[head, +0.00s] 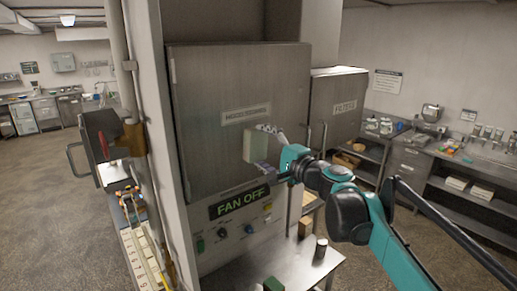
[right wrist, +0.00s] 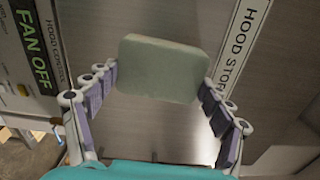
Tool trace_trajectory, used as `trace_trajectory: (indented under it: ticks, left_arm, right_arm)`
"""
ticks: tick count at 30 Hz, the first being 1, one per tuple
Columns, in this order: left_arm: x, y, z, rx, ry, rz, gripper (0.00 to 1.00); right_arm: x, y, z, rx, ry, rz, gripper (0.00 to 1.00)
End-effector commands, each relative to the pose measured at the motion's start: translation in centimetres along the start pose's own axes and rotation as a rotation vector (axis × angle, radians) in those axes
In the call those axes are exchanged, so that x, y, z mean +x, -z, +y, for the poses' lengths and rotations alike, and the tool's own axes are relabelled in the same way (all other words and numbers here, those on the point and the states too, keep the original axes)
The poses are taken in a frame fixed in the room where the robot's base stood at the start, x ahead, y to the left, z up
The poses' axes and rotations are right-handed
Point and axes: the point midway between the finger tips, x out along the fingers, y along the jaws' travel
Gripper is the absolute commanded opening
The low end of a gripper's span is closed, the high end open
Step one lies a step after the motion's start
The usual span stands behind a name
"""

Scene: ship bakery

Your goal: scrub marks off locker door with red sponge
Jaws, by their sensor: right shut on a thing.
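The locker door (head: 205,85) is grey metal with a plate that seems to read HOOD STORES (head: 246,114). My right gripper (head: 270,148) is at the door's lower right, its fingers around a pale grey-green sponge (head: 252,147). The sponge also shows in the right wrist view (right wrist: 165,68), held upright between the two fingers (right wrist: 160,88), its broad face toward the camera. It is at or very near the door; I cannot tell if it touches. No red sponge shows. I cannot make out marks on the door. My left gripper is out of view.
A FAN OFF control panel (head: 240,204) with knobs is below the door. A metal table (head: 290,262) below it bears small blocks and a dark cylinder (head: 321,248). A second locker labelled FILTERS (head: 335,100) stands to the right. A pipe and post flank the left.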

Motion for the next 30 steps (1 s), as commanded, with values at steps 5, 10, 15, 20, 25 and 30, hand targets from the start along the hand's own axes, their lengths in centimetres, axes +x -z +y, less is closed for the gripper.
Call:
trace_trajectory:
  ticks: [5, 10, 15, 20, 25, 30]
  left_arm:
    - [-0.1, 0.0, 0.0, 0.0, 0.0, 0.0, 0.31]
    - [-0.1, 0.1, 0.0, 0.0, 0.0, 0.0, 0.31]
    - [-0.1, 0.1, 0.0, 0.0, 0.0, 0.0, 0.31]
    - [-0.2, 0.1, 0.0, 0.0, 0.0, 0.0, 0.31]
    - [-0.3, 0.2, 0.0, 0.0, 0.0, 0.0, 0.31]
    - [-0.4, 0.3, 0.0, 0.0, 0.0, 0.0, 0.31]
  right_arm:
    - [0.1, 1.7, -0.2, 0.0, 0.0, 0.002, 0.57]
    - [0.2, 3.2, -0.3, 0.0, 0.0, 0.003, 0.57]
    - [0.3, 3.8, -0.3, 0.0, 0.0, 0.002, 0.57]
    - [0.2, 4.8, -0.4, 0.0, 0.0, 0.005, 0.57]
    - [0.1, 6.3, -0.5, 0.0, 0.0, 0.004, 0.57]
    - [0.1, 7.5, -0.6, 0.0, 0.0, 0.002, 0.57]
